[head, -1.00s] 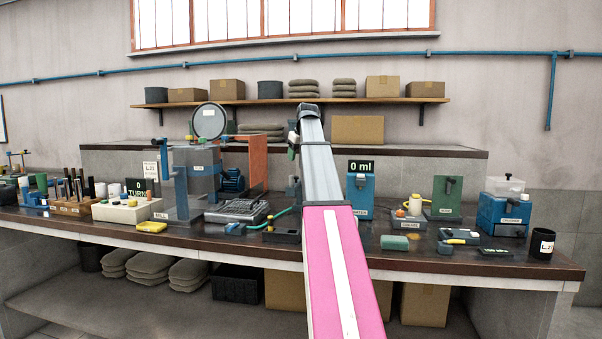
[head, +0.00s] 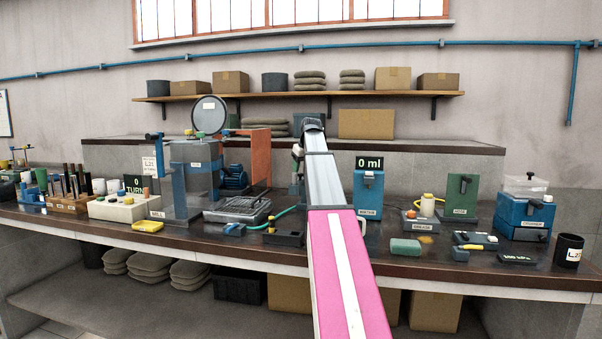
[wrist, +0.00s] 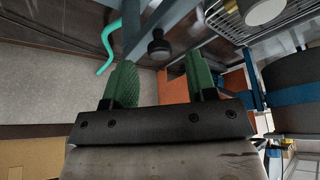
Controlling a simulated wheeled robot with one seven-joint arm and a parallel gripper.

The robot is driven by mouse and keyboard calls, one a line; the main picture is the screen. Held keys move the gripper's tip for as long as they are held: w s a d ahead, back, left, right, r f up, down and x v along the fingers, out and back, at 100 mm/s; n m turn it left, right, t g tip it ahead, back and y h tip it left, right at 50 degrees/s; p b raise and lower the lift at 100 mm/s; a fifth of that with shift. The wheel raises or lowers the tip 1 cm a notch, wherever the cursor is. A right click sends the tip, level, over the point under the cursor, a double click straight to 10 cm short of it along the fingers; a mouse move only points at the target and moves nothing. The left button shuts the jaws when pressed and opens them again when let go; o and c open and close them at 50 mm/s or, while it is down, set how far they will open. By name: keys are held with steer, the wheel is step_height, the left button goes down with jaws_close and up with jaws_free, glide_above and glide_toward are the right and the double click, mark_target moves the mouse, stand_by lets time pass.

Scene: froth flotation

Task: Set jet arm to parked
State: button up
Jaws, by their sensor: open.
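My gripper (wrist: 160,78) shows in the wrist view with two green padded fingers spread apart and nothing between them. A dark round knob (wrist: 158,46) on a short stem lies beyond the fingertips, between them in the picture and apart from both. Grey-blue bars (wrist: 172,18) run behind it, and a green hose (wrist: 106,48) curves at upper left. In the head view my arm reaches over the middle of the bench and largely hides the gripper. The green hose there (head: 287,213) runs beside the metal tray (head: 238,209). No label marks the jet arm, so I cannot tell its position.
The mill (head: 192,180) with its clear guard and an orange panel (head: 256,160) stand left of my arm. The blue water dispenser (head: 369,194), reading 0 ml, stands close on the right.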

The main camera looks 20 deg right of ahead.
steer(key=shift+x, duration=1.2)
jaws_close()
